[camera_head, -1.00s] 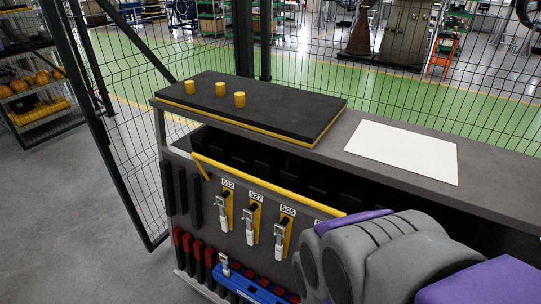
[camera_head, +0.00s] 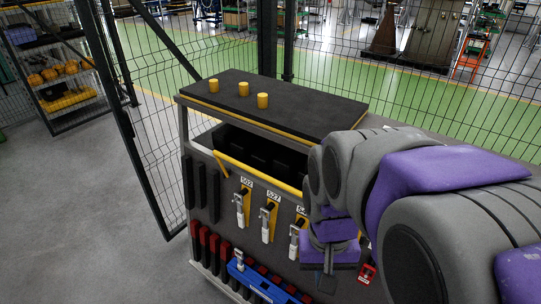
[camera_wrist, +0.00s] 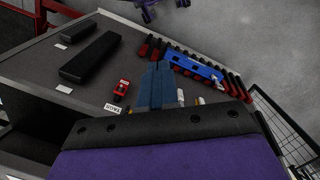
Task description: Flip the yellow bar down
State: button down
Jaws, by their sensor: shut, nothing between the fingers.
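The yellow bar (camera_head: 258,174) runs along the upper front edge of the grey bench cabinet in the head view, with a short bent arm at its left end. It is raised, above the row of numbered latches (camera_head: 268,221). My arm hides its right end. My gripper (camera_head: 327,284) hangs in front of the cabinet's front panel, below and right of the visible bar. In the wrist view my gripper (camera_wrist: 157,84) has its blue-grey fingers together and empty. I cannot make out the bar in the wrist view.
A blue tool (camera_head: 262,285) and several red-and-black handles (camera_head: 208,247) sit low on the panel. A black mat (camera_head: 300,108) with yellow cylinders (camera_head: 243,89) lies on top. A wire fence stands behind; the floor at left is free.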

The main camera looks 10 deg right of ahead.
jog(key=w+r+m+p, duration=0.2)
jog(key=w+r+p, duration=0.1)
jog(key=w, duration=1)
jog(key=w+r+m+p, duration=0.2)
jog(key=w+p, duration=0.3)
jog(key=w, duration=0.8)
jog(key=w+r+m+t+p, duration=0.1)
jog(key=w+r+p, duration=0.3)
jog(key=w, duration=0.9)
jog(key=shift+a+m, duration=0.2)
jog(key=shift+m, duration=0.7)
jog(key=shift+w, duration=0.1)
notch_tip(320, 180, down, 13)
jog(key=s+a, duration=0.2)
jog(key=shift+s+a, duration=0.15)
